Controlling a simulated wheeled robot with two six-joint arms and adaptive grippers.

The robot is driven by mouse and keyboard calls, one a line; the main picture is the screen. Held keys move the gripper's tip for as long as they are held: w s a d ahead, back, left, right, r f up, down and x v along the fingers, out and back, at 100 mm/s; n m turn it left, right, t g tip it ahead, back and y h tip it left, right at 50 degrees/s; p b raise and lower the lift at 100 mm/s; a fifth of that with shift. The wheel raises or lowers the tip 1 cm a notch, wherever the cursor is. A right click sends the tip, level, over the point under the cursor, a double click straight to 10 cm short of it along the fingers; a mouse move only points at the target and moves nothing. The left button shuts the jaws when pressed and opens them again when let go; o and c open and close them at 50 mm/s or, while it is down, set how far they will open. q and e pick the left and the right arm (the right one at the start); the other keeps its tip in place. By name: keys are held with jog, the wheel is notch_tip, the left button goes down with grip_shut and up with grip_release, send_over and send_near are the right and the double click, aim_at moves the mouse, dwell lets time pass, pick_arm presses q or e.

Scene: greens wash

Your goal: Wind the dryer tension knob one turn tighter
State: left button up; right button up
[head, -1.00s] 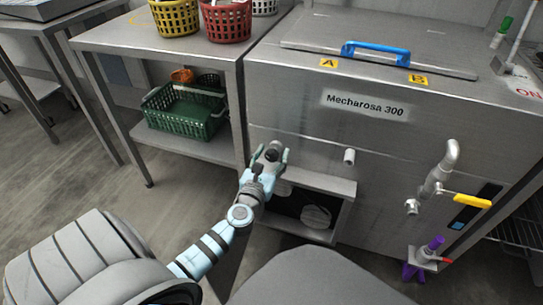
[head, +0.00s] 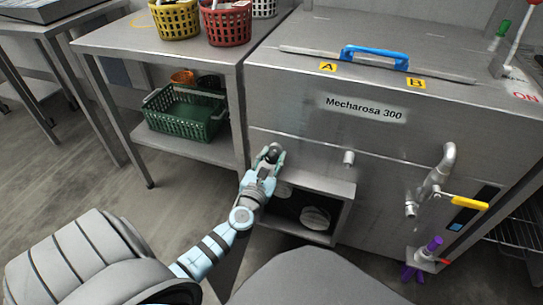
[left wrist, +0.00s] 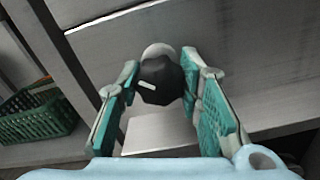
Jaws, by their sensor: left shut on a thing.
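The dryer tension knob (left wrist: 160,82) is dark and lobed, with a short white mark at its lower left in the left wrist view. It sits on a pale round collar on the front of the steel machine (head: 408,140). In the head view the knob (head: 271,155) is small and partly covered by my gripper. My left gripper (head: 272,158) is shut on the knob, with one teal-padded finger on each side of it in the left wrist view (left wrist: 162,92). My right gripper is in neither view.
An open compartment (head: 345,215) with pale round items lies below the knob. A stub (head: 348,158), a bent pipe with a yellow-handled valve (head: 468,201) and a purple-handled tool (head: 433,245) are to the right. A steel table (head: 110,42) with a green basket (head: 180,122) underneath stands left.

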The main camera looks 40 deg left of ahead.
pick_arm(q)
jog(key=m+p, duration=0.2)
jog(key=m, duration=0.2)
jog(key=shift+m, duration=0.3)
jog(key=shift+m+p, duration=0.5)
jog(key=shift+m, duration=0.7)
jog(key=shift+m+p, duration=0.45)
jog(key=shift+m, duration=0.85)
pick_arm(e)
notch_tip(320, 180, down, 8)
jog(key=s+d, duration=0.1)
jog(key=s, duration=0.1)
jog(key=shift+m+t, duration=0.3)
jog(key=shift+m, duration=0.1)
pick_arm(q)
jog(key=o, duration=1.2)
jog(key=shift+c, duration=0.2)
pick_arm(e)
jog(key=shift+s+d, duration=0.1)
